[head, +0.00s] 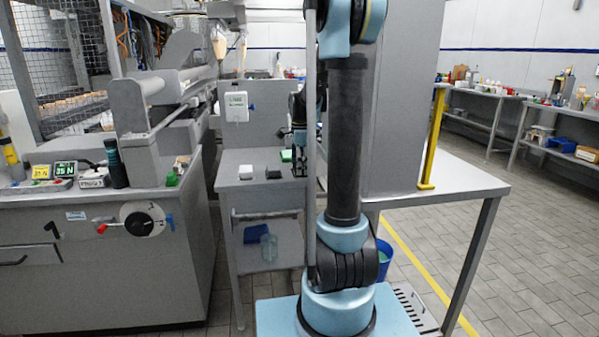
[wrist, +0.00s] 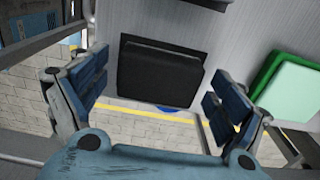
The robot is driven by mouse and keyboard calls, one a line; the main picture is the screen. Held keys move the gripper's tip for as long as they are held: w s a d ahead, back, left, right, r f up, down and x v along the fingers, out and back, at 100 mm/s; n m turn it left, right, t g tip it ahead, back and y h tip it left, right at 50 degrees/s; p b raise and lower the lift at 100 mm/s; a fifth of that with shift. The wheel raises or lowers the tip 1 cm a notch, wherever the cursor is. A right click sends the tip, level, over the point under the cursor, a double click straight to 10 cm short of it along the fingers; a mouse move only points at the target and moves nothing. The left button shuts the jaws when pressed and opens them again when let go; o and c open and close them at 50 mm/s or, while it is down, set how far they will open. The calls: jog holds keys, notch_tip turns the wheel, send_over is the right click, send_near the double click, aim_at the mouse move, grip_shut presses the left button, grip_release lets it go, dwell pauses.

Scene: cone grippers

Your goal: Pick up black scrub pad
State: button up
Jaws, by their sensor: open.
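The black scrub pad (wrist: 160,74) is a dark rectangular block in the upper middle of the wrist view, at the edge of a light grey surface. A thin dark band, perhaps its shadow, borders its far and right sides. In the head view a small black item (head: 273,174), seemingly the pad, lies on the small grey table. My gripper (wrist: 158,100) is open, with blue-padded fingers apart on either side of the pad and nothing between them.
A green and pale mint block (wrist: 293,88) lies right of the pad in the wrist view. A white item (head: 245,172) lies left of the black one on the small grey table (head: 235,185). A tall grey cabinet (head: 400,100) stands at right.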

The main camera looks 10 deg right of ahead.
jog(key=c, duration=0.9)
jog(key=shift+r, duration=0.1)
